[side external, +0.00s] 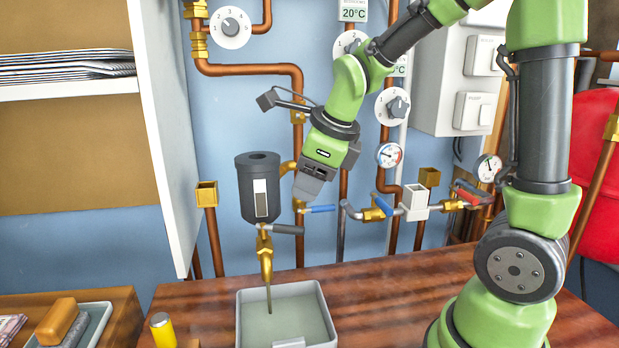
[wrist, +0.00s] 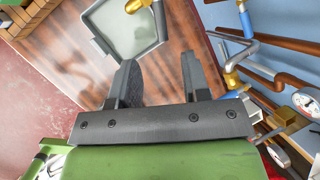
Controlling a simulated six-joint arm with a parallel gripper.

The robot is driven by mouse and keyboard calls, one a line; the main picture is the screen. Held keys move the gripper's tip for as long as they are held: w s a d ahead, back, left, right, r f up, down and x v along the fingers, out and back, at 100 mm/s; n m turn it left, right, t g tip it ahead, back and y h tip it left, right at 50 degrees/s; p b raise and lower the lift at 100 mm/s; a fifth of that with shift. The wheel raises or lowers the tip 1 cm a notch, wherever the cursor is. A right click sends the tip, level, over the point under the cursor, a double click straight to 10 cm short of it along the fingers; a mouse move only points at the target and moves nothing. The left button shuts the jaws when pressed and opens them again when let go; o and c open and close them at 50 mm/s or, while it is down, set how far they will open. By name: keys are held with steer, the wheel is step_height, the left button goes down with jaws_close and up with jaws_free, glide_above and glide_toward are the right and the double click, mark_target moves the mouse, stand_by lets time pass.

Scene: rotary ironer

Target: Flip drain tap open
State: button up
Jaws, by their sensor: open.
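The brass drain tap (side external: 265,262) hangs under a dark grey cylinder (side external: 258,190), above a grey tray (side external: 243,318). Its dark lever (side external: 285,229) points sideways to the right. In the wrist view the brass tap (wrist: 134,5) shows at the top edge, with its lever (wrist: 160,20) beyond my fingers. My gripper (side external: 304,198) points down, above and to the right of the lever in the side view. In the wrist view my gripper (wrist: 160,80) is open, with nothing between its fingers. The gap in depth to the lever is hard to judge.
A blue-handled valve (side external: 320,209) is close to my fingertips in the side view. More pipes, a blue lever (side external: 384,206), a red lever (side external: 467,194) and gauges (side external: 390,155) lie to the right. A white panel (side external: 170,130) stands left. The wooden top (side external: 390,285) has free room right of the tray.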

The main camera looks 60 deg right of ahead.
mark_target(287, 226)
steer(key=w+a+n+g+h, duration=0.1)
steer(key=w+n+g, duration=0.1)
steer(key=n, duration=1.6)
steer(key=w+a+n+g+h, duration=0.1)
steer(key=w+n+g, duration=0.1)
steer(key=n, duration=1.6)
steer(key=x, duration=0.9)
steer(key=shift+d+f, duration=0.15)
steer(key=shift+c, duration=0.3)
jaws_close()
